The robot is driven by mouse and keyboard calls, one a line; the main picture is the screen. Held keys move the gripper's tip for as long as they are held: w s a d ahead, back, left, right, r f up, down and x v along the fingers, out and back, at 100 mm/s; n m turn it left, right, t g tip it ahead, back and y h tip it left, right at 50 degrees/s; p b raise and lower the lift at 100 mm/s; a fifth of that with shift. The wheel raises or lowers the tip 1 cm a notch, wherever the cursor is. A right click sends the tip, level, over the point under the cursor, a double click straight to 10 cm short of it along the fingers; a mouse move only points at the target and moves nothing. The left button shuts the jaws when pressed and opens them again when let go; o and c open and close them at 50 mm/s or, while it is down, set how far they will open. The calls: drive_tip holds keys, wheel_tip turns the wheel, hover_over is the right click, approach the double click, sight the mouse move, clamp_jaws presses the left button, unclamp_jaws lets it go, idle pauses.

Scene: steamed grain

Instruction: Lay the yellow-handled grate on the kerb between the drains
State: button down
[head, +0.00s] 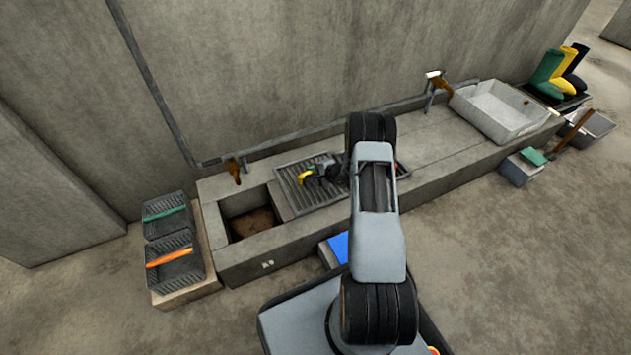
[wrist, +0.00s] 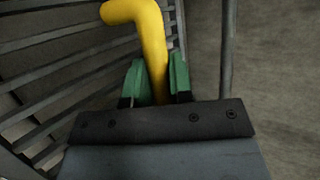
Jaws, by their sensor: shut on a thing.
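The yellow-handled grate (head: 298,192) is a dark slatted panel at the kerb (head: 425,150), right of an open drain hole (head: 252,222). Its bent yellow handle (wrist: 150,35) rises between the green finger pads of my gripper (wrist: 156,84), which is shut on it. In the head view my gripper (head: 322,173) is over the grate, and my arm hides part of the grate's right side. I cannot tell whether the grate rests or hangs just above the surface, or whether a second drain lies under it. Brown matter shows inside the open drain.
At the left, a green-handled grate (head: 166,215) and an orange-handled grate (head: 172,262) lie on a low block. A white basin (head: 500,110) stands at the kerb's right end, near boots (head: 555,72). A concrete wall runs behind. The kerb between my arm and the basin looks clear.

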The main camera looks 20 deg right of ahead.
drive_tip(key=shift+w+d+f+b, duration=0.45)
drive_tip(key=shift+w+f, duration=0.2)
drive_tip(key=shift+f, duration=0.25)
drive_tip(key=shift+d+f+b, duration=0.1)
drive_tip(key=shift+f+b, duration=0.45)
drive_tip(key=shift+f, duration=0.9)
drive_tip(key=shift+f, duration=0.15)
drive_tip(key=c, duration=1)
unclamp_jaws()
